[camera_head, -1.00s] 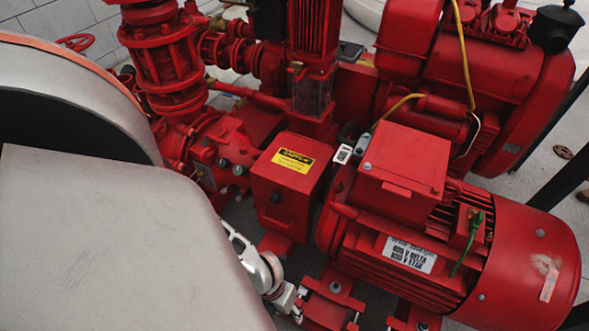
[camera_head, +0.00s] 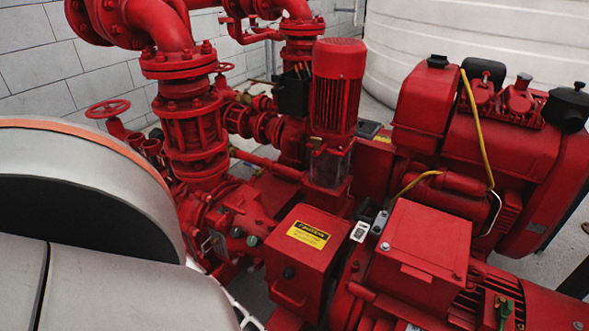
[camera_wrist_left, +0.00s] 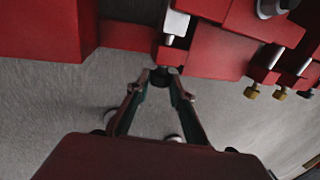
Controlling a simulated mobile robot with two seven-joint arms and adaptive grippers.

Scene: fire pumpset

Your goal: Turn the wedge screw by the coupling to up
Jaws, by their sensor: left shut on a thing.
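In the left wrist view, my left gripper (camera_wrist_left: 161,79) has its two fingers angled together at the tips, shut on a small dark screw end (camera_wrist_left: 162,71) below a red block. This appears to be the wedge screw; which way it points cannot be told. A bright metal shaft (camera_wrist_left: 176,26) stands just above it in that view. In the head view, a red box with a yellow label (camera_head: 299,252) stands between pump and motor; the coupling itself does not show. The left gripper and the screw are out of sight there. My right gripper is in neither view.
The red motor (camera_head: 420,245) is right of the box, with a red engine (camera_head: 470,150) behind it. Pump pipes (camera_head: 192,125) and a red handwheel (camera_head: 108,109) are at left. Brass-tipped bolts (camera_wrist_left: 265,93) stick out right of the gripper. Grey floor lies around the fingers.

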